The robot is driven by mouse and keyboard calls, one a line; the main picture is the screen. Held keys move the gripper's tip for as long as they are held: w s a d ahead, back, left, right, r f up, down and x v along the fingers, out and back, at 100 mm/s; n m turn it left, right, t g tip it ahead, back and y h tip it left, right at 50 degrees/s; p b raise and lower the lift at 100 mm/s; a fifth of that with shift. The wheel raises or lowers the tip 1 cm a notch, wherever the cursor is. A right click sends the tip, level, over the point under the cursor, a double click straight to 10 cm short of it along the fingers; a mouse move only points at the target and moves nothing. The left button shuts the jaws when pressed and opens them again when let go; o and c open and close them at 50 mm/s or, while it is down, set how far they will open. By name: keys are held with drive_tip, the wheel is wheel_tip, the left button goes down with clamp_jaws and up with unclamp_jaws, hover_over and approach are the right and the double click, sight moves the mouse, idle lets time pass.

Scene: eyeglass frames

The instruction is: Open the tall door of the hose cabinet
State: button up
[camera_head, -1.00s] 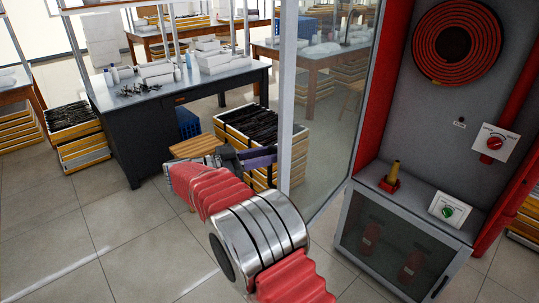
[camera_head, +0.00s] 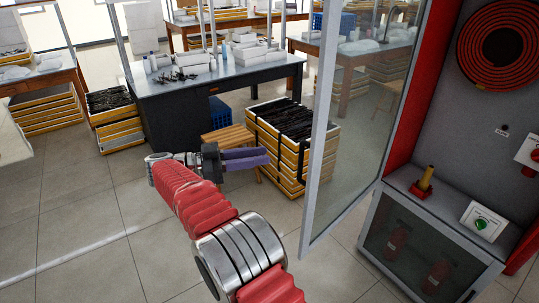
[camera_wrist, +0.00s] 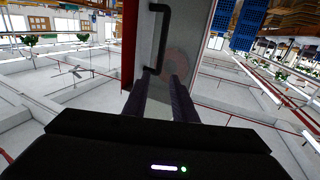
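The hose cabinet (camera_head: 397,120) is red with a grey inside, at the right of the head view. Its tall glass door (camera_head: 318,140), with a grey frame, stands swung out from the cabinet's left side. My gripper (camera_head: 268,158) is left of the door's free edge, its purple fingers pointing right, with a gap in the picture between them and the door. In the wrist view, the two dark fingers (camera_wrist: 163,75) are apart with nothing seen between them. A black bar handle (camera_wrist: 163,35) on the panel lies ahead, its lower end near the left fingertip. Contact cannot be told.
Stacked crates (camera_head: 290,145) and a wooden stool (camera_head: 228,138) stand behind my gripper. A dark desk (camera_head: 175,105) is farther back. The cabinet holds a red hose reel (camera_head: 500,45) and a lower glass-fronted compartment (camera_head: 420,240).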

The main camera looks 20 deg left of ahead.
drive_tip(key=shift+s+a, duration=0.2)
drive_tip(key=shift+a, duration=0.05)
drive_tip(key=shift+c, duration=0.5)
